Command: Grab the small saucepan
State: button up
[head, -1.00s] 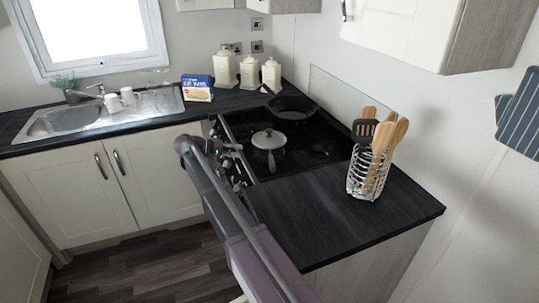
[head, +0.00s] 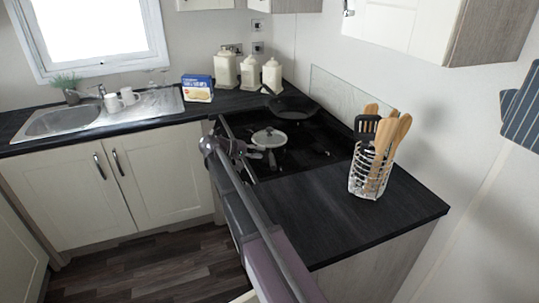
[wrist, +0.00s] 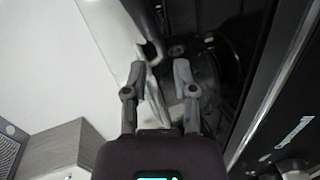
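The small saucepan (head: 269,138) stands on the black hob, with a lid and knob on top and its handle pointing toward the front. My gripper (head: 243,149) is beside the saucepan's handle in the head view, partly hidden by my own arm. In the wrist view, my gripper (wrist: 160,72) has its two fingers apart. A pale, narrow piece that looks like the saucepan's handle (wrist: 154,95) shows between them, with a gap to the right finger. Whether it touches the left finger I cannot tell.
A dark frying pan (head: 292,107) sits at the back of the hob (head: 316,146). A wire utensil holder (head: 369,174) stands on the right counter. Cream canisters (head: 249,73) and a blue-yellow box (head: 197,88) stand behind. The front right counter (head: 330,220) is clear.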

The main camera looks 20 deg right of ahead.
aim_at(270, 152)
jog(key=shift+d, duration=0.1)
jog(key=b+x, duration=0.1)
jog(key=x, duration=0.2)
jog(key=shift+d+f, duration=0.1)
jog(key=shift+f, duration=0.05)
jog(key=shift+b+x, duration=0.4)
jog(key=shift+x, duration=0.5)
grip_shut()
